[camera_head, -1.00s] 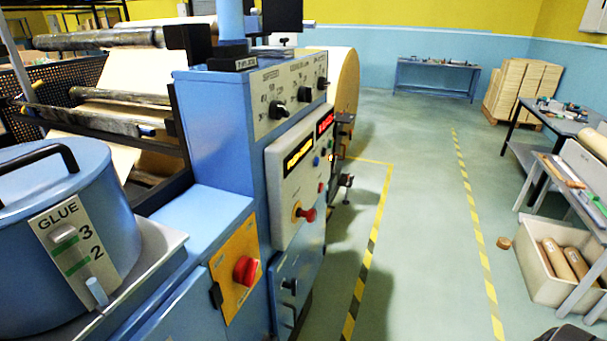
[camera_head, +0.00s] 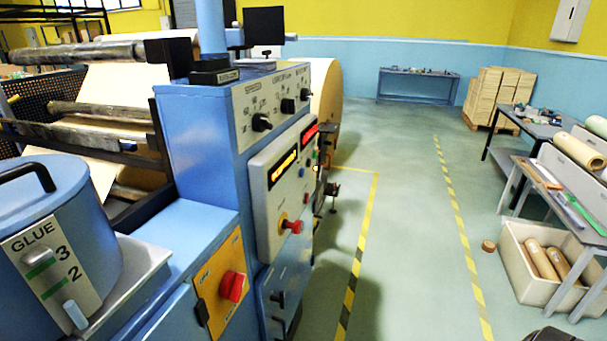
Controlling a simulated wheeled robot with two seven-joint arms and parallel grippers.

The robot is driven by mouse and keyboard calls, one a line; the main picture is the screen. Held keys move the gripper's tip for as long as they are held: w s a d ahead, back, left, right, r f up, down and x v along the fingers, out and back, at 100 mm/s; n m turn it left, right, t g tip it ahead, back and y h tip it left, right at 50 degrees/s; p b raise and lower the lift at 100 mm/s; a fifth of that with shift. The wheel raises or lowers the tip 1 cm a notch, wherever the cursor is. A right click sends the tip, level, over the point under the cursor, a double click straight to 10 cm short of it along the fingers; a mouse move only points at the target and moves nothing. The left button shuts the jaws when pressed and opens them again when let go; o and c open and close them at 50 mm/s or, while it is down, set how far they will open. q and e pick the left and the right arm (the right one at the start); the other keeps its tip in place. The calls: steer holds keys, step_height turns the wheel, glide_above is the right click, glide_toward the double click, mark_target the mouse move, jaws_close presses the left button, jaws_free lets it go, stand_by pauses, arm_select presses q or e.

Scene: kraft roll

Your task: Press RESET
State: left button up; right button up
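The blue machine cabinet (camera_head: 200,135) stands left of centre. Its side carries a grey control panel (camera_head: 262,215) with an amber display (camera_head: 283,168), a red display (camera_head: 310,131), a red knob on a yellow base (camera_head: 291,226) and small blue, green and red buttons. The button labels are too small to read, so I cannot tell which one is RESET. Above is a plate with several black knobs (camera_head: 262,122). Neither of my grippers is in view.
A glue pot (camera_head: 70,225) and a red switch on a yellow plate (camera_head: 232,286) are at the near left. A crate with rolls (camera_head: 520,283) and a table (camera_head: 535,125) stand at the right. The floor aisle (camera_head: 410,220) between the striped lines is clear.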

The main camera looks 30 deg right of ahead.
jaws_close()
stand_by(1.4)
